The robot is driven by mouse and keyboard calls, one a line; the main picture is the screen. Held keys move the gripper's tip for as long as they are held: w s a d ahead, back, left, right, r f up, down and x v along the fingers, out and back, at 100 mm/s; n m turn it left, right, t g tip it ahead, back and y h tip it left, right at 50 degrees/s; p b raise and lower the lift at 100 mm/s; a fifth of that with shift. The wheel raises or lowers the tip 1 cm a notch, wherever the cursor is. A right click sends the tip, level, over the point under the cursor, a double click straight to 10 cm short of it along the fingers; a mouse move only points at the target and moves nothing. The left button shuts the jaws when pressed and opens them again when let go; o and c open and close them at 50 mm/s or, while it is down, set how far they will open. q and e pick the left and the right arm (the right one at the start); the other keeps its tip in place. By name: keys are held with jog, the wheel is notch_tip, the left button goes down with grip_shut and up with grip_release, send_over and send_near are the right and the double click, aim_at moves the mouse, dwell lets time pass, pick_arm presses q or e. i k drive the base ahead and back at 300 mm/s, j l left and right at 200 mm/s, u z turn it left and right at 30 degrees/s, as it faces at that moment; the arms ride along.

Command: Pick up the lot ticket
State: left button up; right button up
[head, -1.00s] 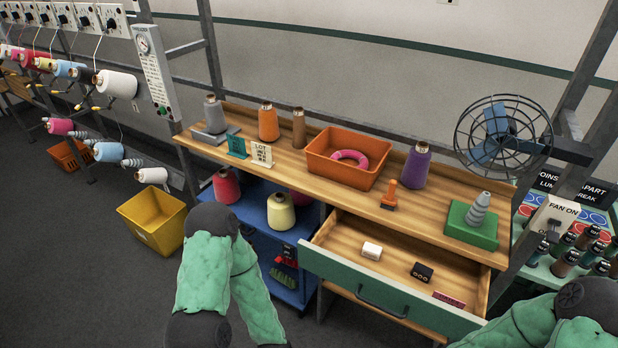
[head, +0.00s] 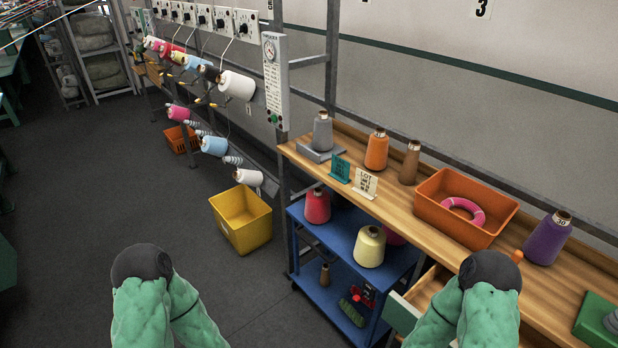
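The lot ticket, a small cream card (head: 366,183) with dark print reading LOT at its top, stands upright on the wooden bench (head: 421,222) near its front edge. A teal card (head: 340,169) stands just to its left. My two green-sleeved arms come up from the bottom of the head view, but neither gripper shows. Nothing covers the ticket.
Grey (head: 322,133), orange (head: 376,152) and brown (head: 409,165) cones stand behind the cards. An orange bin (head: 440,215) holding a pink ring is to the right. A blue cart (head: 342,244) with cones sits below. A yellow bin (head: 241,222) stands on otherwise clear floor.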

aim_at(366, 184)
jog(key=i+j+u, duration=0.1)
jog(key=i+u, duration=0.8)
jog(key=i+j+z, duration=0.15)
jog(key=i+z, duration=0.15)
jog(key=i, duration=0.15)
